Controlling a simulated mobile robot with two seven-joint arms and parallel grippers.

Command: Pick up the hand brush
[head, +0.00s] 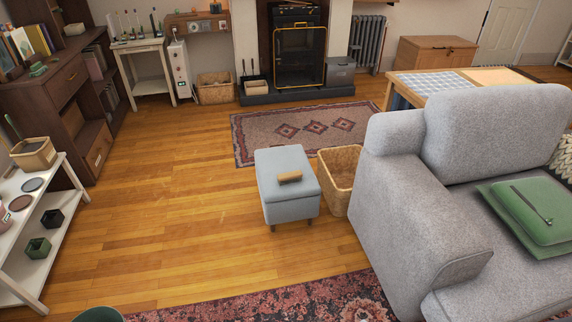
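A small tan block-like object that looks like the hand brush (289,178) lies on top of the light grey footstool (284,207), near the middle of the head view. Its bristles cannot be made out at this size. The footstool stands on the wooden floor on short legs. Neither of my grippers shows in the head view.
A wicker basket (334,196) stands right of the footstool, close to the grey sofa (408,196). Open wooden floor (180,217) lies left of the footstool. A white shelf unit (68,206) is at the left, and a patterned rug (256,141) lies behind the footstool.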

